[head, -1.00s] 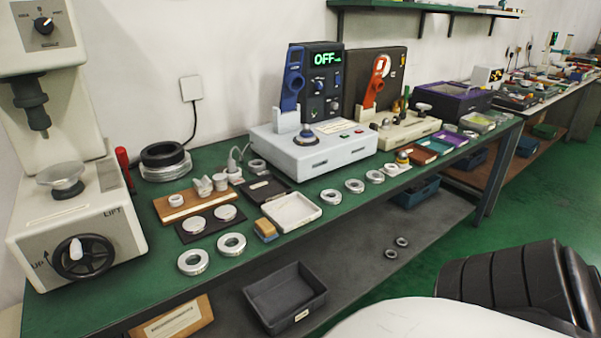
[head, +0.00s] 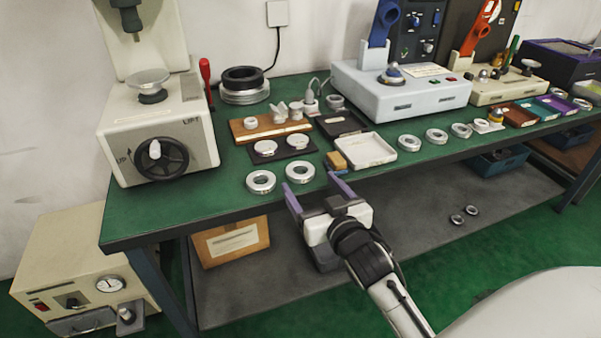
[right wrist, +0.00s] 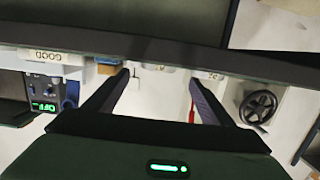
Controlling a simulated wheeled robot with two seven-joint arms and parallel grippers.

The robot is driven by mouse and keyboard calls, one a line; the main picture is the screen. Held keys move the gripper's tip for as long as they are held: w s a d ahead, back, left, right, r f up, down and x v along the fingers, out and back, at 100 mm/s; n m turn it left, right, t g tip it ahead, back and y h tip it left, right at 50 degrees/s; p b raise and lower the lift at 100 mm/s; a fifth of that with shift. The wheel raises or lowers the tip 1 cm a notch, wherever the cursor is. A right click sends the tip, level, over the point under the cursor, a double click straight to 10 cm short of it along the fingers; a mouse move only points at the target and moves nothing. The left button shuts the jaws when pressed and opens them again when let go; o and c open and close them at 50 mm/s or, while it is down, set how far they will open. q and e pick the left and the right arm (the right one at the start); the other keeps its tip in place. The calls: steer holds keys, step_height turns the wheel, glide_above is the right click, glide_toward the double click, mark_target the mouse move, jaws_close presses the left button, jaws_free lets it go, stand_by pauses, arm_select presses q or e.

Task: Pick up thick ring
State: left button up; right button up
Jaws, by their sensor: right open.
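Two silver rings lie flat near the bench's front edge in the head view, a left one (head: 261,182) and a right one (head: 300,172). More silver rings lie in a row to the right, including one at the row's left end (head: 409,143). I cannot tell for certain which ring is the thick one. My right gripper (head: 313,188) is open and empty, its purple fingers pointing at the bench's front edge just short of the two front rings. My left gripper is not in view.
The green bench (head: 150,215) carries a handwheel machine (head: 155,130) at left. A white tray (head: 365,151), a dark plate with two discs (head: 283,149) and a yellow block (head: 336,161) lie behind the rings. A lower shelf (head: 410,205) holds two small rings.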

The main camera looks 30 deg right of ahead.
mark_target(303, 173)
steer(key=shift+x, duration=2.75)
steer(key=shift+s+d, duration=0.1)
steer(key=shift+d, duration=0.05)
steer(key=c, duration=1.3)
steer(key=shift+r, duration=0.1)
steer(key=shift+c, duration=0.7)
